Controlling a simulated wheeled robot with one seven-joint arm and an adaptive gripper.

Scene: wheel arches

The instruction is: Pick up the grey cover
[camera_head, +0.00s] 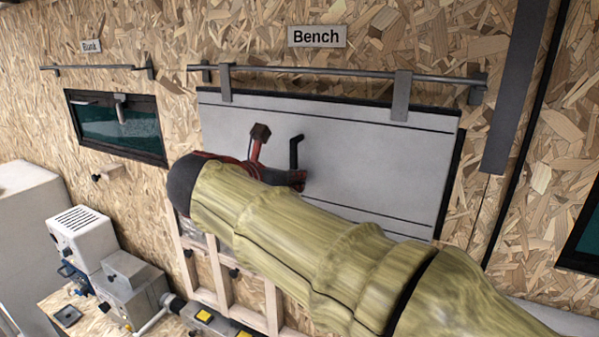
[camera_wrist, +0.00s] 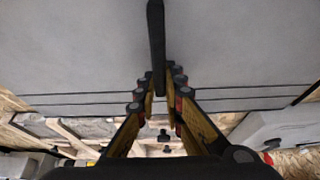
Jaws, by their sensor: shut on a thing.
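The grey cover (camera_head: 345,155) is a large flat panel under the "Bench" sign, hanging by brackets from a metal rail on the wall. A black handle (camera_head: 295,150) stands out from its face. In the wrist view the grey cover (camera_wrist: 80,50) fills the upper part, and the black handle (camera_wrist: 156,40) runs down to between my fingertips. My gripper (camera_wrist: 158,80) is shut on the handle. In the head view my arm hides most of the gripper and the lower middle of the cover.
The rail (camera_head: 340,75) runs along the chipboard wall above the cover. A dark-framed window (camera_head: 120,125) is to the left, under the "Bunk" sign. Grey and white machines (camera_head: 125,280) stand at lower left. A wooden frame (camera_head: 235,295) shows below the cover. A dark vertical strip (camera_head: 515,85) is at right.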

